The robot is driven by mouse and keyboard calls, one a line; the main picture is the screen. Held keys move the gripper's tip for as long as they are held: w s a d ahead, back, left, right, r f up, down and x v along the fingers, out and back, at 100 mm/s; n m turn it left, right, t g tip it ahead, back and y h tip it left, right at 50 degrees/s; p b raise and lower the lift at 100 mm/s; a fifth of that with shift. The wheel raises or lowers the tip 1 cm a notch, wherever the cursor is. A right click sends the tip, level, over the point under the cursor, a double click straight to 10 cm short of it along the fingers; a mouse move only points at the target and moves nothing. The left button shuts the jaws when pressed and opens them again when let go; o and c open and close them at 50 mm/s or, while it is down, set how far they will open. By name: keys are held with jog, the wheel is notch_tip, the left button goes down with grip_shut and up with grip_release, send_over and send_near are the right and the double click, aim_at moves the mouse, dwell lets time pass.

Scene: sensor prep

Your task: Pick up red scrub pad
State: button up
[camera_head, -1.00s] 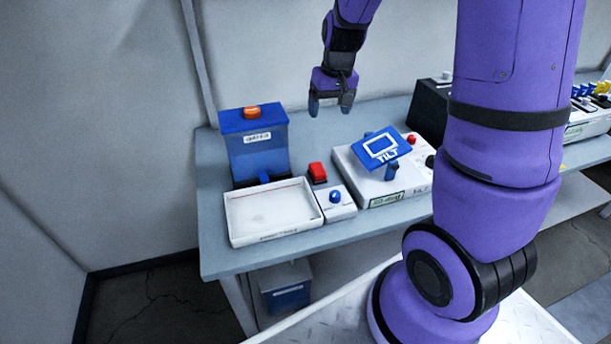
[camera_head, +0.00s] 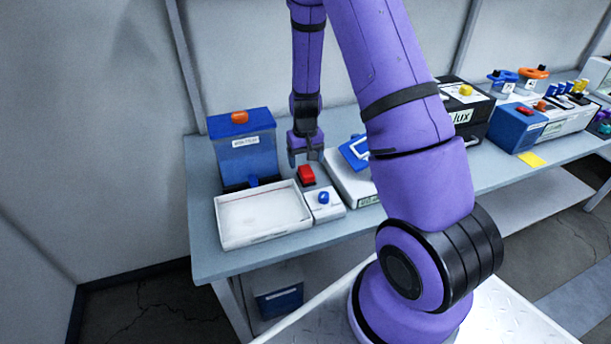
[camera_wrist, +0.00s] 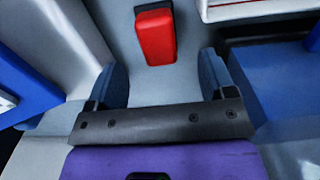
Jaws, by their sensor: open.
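The red scrub pad (camera_head: 306,175) lies on the grey table between the blue bin and the tilt device, behind a small white box with a blue knob. In the wrist view the red pad (camera_wrist: 155,37) stands upright in the picture, ahead of and between my fingers. My gripper (camera_head: 306,160) hangs just above and behind the pad, pointing down. In the wrist view my gripper (camera_wrist: 165,80) is open, with a dark blue finger on each side and nothing between them.
A white tray (camera_head: 222,222) and a blue bin (camera_head: 252,157) stand left of the pad. The white box (camera_head: 332,211) is close in front. The tilt device (camera_head: 352,186) is close on the right, partly hidden by my arm.

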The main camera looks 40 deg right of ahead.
aim_at(306, 169)
jog(key=shift+d+f, duration=0.15)
jog(key=shift+f, duration=2.7)
jog(key=c, duration=1.1)
notch_tip(306, 169, up, 10)
jog(key=shift+r, duration=0.1)
jog(key=shift+w, duration=0.1)
